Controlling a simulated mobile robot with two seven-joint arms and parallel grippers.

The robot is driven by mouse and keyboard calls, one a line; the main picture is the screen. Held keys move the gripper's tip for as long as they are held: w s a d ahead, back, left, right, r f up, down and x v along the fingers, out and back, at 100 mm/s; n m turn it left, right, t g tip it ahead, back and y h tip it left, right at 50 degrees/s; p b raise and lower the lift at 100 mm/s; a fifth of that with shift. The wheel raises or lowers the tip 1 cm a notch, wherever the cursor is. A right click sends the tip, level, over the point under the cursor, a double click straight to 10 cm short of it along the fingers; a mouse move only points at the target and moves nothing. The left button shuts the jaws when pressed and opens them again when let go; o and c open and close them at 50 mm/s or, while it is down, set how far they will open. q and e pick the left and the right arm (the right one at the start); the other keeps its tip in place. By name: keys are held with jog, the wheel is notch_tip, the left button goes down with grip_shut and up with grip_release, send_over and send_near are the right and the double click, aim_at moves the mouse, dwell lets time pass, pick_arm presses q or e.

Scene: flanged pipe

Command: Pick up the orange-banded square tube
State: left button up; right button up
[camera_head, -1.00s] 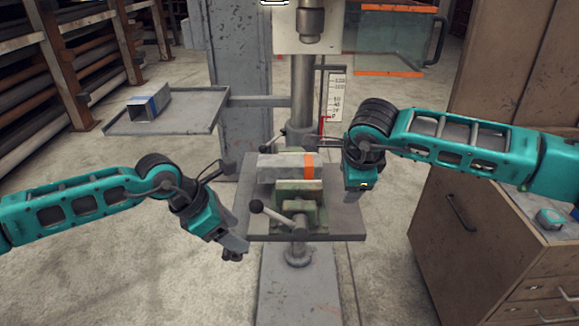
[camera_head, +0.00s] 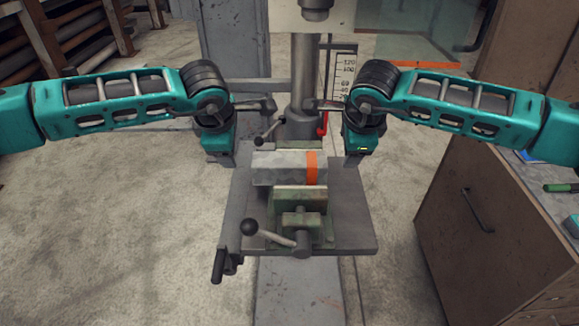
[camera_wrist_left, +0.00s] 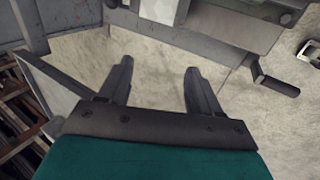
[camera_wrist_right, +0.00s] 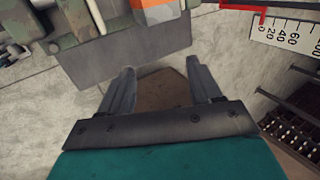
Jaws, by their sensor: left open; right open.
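The grey square tube with the orange band (camera_head: 284,168) lies level on the green vise (camera_head: 302,222) in the head view, its band near its right end. The banded end also shows at the top of the right wrist view (camera_wrist_right: 156,12). My left gripper (camera_head: 221,160) is left of the tube, apart from it, open and empty; its spread fingers show in the left wrist view (camera_wrist_left: 157,75). My right gripper (camera_head: 353,161) is just right of the tube, open and empty, pointing down; its spread fingers show in the right wrist view (camera_wrist_right: 162,80).
The vise stands on a drill press table (camera_head: 347,205), with a ball-ended lever (camera_head: 268,234) at its front. The press column (camera_head: 304,85) and a red-marked scale (camera_head: 345,75) rise behind. A brown cabinet (camera_head: 480,220) stands at right.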

aim_at(307, 168)
jog(key=x, duration=1.4)
jog(key=shift+f, duration=0.1)
pick_arm(q)
jog(key=shift+d+x, duration=0.25)
jog(key=shift+x, duration=2.1)
jog(key=shift+d+x, duration=0.25)
jog(key=shift+x, duration=2.1)
jog(key=shift+d+x, duration=0.25)
jog(key=shift+x, duration=2.05)
pick_arm(e)
jog(key=shift+a, duration=0.75)
